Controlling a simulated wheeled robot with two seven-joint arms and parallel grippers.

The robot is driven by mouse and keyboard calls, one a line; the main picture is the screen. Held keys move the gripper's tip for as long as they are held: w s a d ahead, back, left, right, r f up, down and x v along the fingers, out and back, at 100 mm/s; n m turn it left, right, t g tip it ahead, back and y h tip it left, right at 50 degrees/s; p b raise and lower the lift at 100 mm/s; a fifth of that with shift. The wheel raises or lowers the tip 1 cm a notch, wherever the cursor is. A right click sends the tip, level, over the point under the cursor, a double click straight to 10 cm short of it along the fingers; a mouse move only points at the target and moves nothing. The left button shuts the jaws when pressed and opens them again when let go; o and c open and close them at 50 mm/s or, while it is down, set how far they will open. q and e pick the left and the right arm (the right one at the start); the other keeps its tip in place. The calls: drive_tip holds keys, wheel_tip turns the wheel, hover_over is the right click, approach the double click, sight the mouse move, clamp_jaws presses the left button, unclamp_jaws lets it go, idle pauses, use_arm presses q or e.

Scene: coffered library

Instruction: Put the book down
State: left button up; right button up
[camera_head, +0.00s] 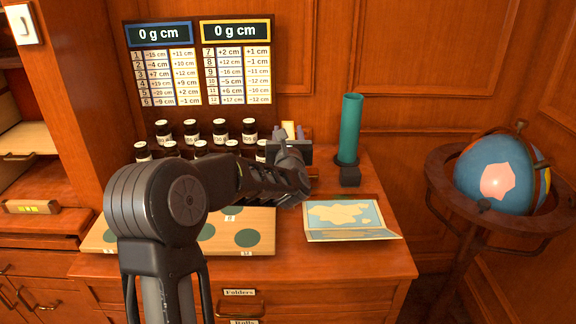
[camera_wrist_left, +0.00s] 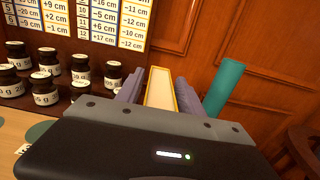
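My left gripper (camera_head: 291,134) is above the back of the wooden desk (camera_head: 345,262), fingers pointing toward the panelled wall. In the left wrist view its two purple-grey fingers (camera_wrist_left: 159,92) are closed on both sides of a book (camera_wrist_left: 160,88) with a yellow cover and cream page edges. In the head view only a small cream part of the book (camera_head: 288,126) shows between the fingers; my gripper body hides the rest. Whether the book touches anything below is hidden. My right gripper is not in view.
Several dark labelled jars (camera_head: 220,129) stand left of the gripper. A teal cylinder (camera_head: 350,130) stands right of it. An open map booklet (camera_head: 345,216) lies at the desk's right, beside a board with green discs (camera_head: 262,222). A globe (camera_head: 497,173) stands farther right.

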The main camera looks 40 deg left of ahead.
use_arm(q)
clamp_jaws()
idle(0.5)
idle(0.5)
drive_tip(key=shift+r, duration=0.15)
